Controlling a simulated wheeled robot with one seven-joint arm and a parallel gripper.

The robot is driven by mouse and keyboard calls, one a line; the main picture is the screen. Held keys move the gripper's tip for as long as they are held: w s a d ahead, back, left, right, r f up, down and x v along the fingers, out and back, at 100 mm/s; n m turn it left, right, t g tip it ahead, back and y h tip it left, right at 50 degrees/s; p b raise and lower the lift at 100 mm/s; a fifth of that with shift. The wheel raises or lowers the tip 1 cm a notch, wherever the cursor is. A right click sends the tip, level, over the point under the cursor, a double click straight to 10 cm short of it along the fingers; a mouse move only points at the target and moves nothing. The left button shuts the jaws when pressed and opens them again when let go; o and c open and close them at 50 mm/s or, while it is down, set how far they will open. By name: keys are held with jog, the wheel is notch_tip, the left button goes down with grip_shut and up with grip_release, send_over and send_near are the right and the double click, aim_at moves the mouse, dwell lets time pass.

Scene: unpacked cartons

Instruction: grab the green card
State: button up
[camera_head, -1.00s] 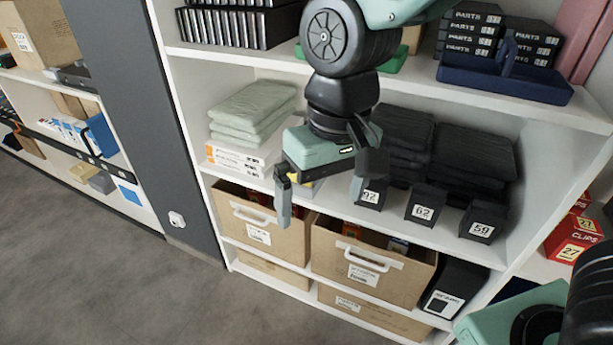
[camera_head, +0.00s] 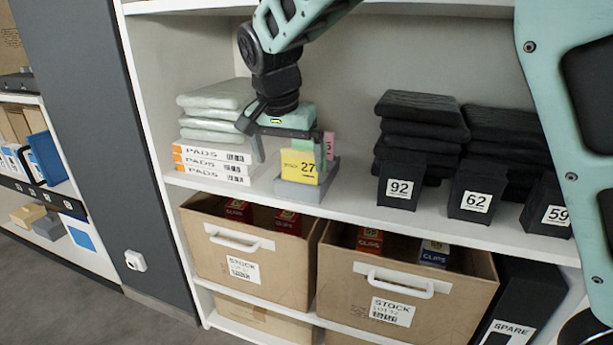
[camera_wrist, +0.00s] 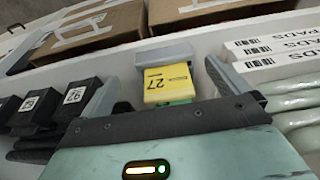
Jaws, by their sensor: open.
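A grey holder (camera_head: 300,192) stands on the middle shelf with upright cards in it. The front card is yellow (camera_head: 298,167), marked 27, and a pink card (camera_head: 329,146) shows behind it. In the wrist view a green strip (camera_wrist: 178,101), likely the green card's edge, shows beside the yellow card (camera_wrist: 168,83); most of it is hidden. My gripper (camera_head: 291,164) is open, pointing down over the cards, with its fingers at either side of them. In the wrist view my gripper (camera_wrist: 158,78) has nothing between its fingers that it visibly grips.
Stacked pad boxes (camera_head: 212,164) and pale folded packs (camera_head: 214,104) stand close on the left. Black numbered boxes (camera_head: 401,181) and dark folded stacks (camera_head: 420,125) stand to the right. Open cartons (camera_head: 250,262) fill the shelf below. Bare shelf lies right of the holder.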

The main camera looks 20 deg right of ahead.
aim_at(310, 145)
jog(key=w+d, duration=0.2)
jog(key=w, duration=0.1)
jog(key=w+d+b, duration=0.1)
jog(key=w+d, duration=0.1)
jog(key=w, duration=0.1)
jog(key=w+d+b, duration=0.1)
jog(key=w+d, duration=0.1)
jog(key=w, duration=0.2)
jog(key=shift+d, duration=0.4)
jog(key=shift+w+d+f, duration=0.15)
jog(key=shift+d+f, duration=0.05)
jog(key=shift+f, duration=0.1)
jog(key=b+x, duration=0.2)
jog(key=x, duration=0.2)
jog(key=shift+f, duration=0.25)
jog(key=c, duration=1.2)
